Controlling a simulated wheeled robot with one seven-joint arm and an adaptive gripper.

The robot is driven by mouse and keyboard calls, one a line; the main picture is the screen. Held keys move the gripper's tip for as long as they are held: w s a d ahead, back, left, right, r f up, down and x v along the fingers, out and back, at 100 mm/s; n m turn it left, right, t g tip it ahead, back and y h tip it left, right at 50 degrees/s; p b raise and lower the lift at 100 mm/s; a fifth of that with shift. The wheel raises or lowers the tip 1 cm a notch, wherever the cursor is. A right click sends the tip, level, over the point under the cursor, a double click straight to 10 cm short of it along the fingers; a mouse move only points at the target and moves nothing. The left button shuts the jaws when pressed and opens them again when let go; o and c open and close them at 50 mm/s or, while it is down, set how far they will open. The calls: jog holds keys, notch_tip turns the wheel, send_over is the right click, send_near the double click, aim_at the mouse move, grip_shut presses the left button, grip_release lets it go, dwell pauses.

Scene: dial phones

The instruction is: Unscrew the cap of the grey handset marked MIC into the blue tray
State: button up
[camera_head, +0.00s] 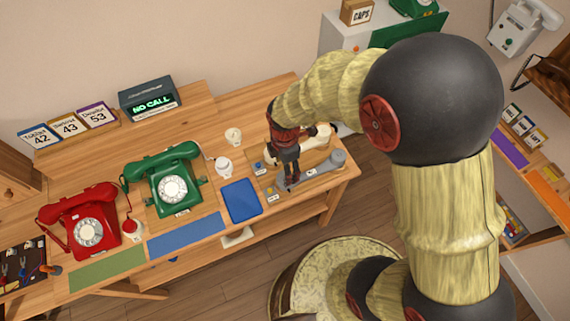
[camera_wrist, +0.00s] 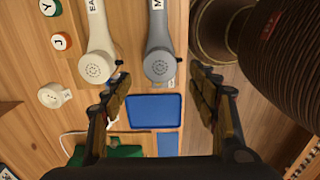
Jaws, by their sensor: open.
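The grey handset (camera_wrist: 158,30) lies on the wooden table, its label partly cut off at "M" in the wrist view. Its perforated round cap (camera_wrist: 158,66) faces up. In the head view the grey handset (camera_head: 325,167) lies at the table's right end, partly behind my gripper (camera_head: 290,184). In the wrist view my gripper (camera_wrist: 158,77) is open and empty, one finger on each side of the handset's cap end. I cannot tell its height above the cap. The blue tray (camera_wrist: 154,112) lies close to that end and looks empty; it also shows in the head view (camera_head: 241,200).
A cream handset (camera_wrist: 97,30) lies parallel beside the grey one. A green phone (camera_head: 172,188) and a red phone (camera_head: 85,232) stand further left. Small white items (camera_head: 223,166) stand behind the tray. A blue mat (camera_head: 186,233) lies at the front edge.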

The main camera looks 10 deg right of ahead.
jog(key=shift+f+b, duration=1.75)
jog(key=shift+f, duration=1.05)
jog(key=m+p, duration=0.1)
jog(key=m, duration=0.3)
jog(key=shift+m, duration=0.6)
jog(key=m+p, duration=0.1)
jog(key=m, duration=0.4)
jog(key=c, duration=0.3)
jog(key=c, duration=0.8)
